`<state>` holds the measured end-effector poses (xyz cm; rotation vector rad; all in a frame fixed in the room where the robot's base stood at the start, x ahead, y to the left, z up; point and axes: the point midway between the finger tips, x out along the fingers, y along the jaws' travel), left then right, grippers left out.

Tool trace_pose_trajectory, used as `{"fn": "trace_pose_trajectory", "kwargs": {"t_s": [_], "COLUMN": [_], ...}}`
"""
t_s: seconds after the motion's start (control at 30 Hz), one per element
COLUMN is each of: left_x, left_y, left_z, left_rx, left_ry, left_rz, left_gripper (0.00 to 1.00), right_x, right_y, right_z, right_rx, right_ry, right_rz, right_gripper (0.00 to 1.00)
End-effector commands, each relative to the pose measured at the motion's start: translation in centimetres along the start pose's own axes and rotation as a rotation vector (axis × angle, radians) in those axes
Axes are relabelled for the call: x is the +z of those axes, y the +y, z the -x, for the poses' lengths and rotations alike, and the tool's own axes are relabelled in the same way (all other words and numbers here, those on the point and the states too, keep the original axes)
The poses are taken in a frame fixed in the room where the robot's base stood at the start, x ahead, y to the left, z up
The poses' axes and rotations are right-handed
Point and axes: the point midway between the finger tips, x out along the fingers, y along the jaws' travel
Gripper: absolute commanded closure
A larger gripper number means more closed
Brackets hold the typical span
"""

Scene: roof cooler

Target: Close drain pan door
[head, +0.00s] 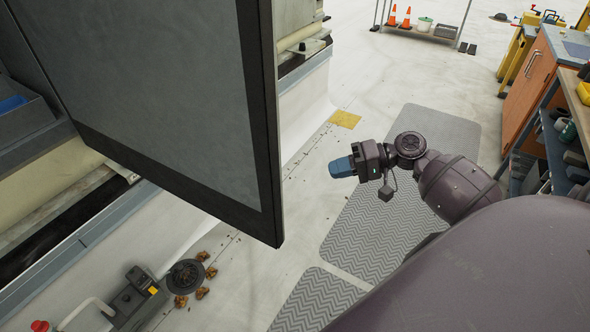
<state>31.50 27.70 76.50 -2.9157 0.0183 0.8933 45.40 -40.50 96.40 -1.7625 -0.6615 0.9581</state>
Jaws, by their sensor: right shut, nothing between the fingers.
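The drain pan door (170,85) is a large grey panel with a dark frame. It stands open, swung out from the cooler unit (60,225), and fills the upper left of the head view. Part of the unit's opening shows to the left of the door. My right gripper (343,167) has blue fingertips and is shut and empty. It is to the right of the door's free edge, apart from it, over the floor. My left gripper is not in view.
A blue item (12,104) lies in the opening at left. A dark tool (135,296) and several brown pieces lie on the floor at lower left. Grey mats (390,205) cover the floor at right. A workbench (535,75) stands at far right. Cones (406,17) are on a far shelf.

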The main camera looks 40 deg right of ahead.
Motion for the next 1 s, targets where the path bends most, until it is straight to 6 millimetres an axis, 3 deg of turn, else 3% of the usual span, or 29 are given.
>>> {"fn": "trace_pose_trajectory", "kwargs": {"t_s": [0.2, 0.47, 0.67, 1.0], "left_x": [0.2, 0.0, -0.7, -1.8], "left_y": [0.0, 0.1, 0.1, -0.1], "left_z": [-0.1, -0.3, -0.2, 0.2], "left_rx": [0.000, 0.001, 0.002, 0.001], "left_ry": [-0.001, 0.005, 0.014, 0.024], "left_rz": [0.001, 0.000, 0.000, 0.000], "left_gripper": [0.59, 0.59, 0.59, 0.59], "right_x": [0.2, 0.8, 1.1, 2.1], "right_y": [-4.6, -6.4, -7.2, -9.3], "right_z": [2.3, 3.2, 1.3, -4.2], "right_rx": [-0.226, -0.333, -0.336, -0.336], "right_ry": [-0.133, -0.206, -0.209, -0.208], "right_rz": [-0.123, -0.176, -0.175, -0.173], "right_gripper": [1.00, 1.00, 1.00, 1.00]}}
